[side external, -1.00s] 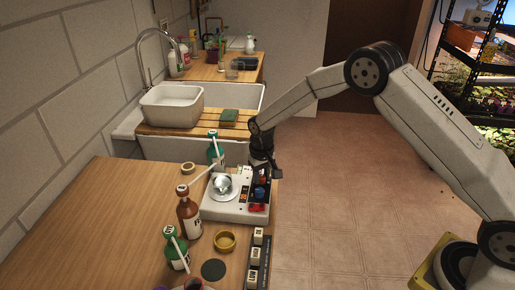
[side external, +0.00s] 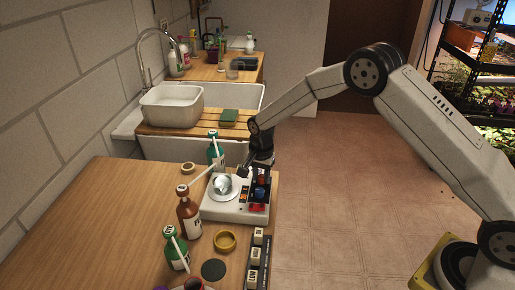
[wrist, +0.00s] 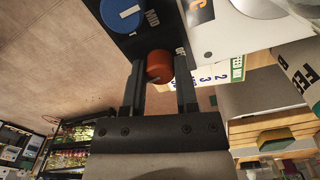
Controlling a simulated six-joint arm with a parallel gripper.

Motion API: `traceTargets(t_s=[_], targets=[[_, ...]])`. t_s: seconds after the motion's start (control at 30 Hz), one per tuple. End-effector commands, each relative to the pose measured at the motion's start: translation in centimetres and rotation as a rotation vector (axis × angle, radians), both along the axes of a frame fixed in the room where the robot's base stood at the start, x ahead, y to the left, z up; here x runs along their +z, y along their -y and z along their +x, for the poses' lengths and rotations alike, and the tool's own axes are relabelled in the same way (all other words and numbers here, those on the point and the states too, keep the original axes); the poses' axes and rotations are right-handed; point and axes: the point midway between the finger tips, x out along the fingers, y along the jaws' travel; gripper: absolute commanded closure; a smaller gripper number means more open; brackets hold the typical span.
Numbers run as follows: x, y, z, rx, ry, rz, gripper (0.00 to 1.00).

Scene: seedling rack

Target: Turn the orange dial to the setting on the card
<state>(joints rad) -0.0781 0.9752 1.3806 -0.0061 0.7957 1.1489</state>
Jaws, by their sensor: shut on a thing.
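The orange dial (wrist: 158,65) is a round knob on the black panel of the white device (side external: 222,211). In the wrist view it sits between the two fingertips of my gripper (wrist: 159,76), which is shut on it. A thin mark shows near its lower edge. In the side view the dial (side external: 262,172) is small at the panel's far end, with my gripper (side external: 254,163) over it. A pale strip with the digits 2 and 3 (wrist: 210,77) and a green-edged piece show beyond the dial; I cannot tell whether this is the card.
A blue dial (wrist: 122,14) sits close to the orange one, with a red part (side external: 257,208) nearer the front. A green bottle (side external: 215,150) and a brown bottle (side external: 189,215) stand nearby. The left of the table is clear.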

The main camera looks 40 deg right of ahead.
Motion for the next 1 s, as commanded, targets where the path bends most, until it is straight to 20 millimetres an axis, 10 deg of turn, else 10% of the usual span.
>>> traceTargets(t_s=[0.87,0.9,1.0], targets=[[0.13,-0.01,0.1,-0.209,0.002,0.001,1.0],[0.13,-0.01,0.1,-0.209,0.002,0.001,0.5],[0.1,0.0,0.08,-0.208,0.002,0.001,0.27]])
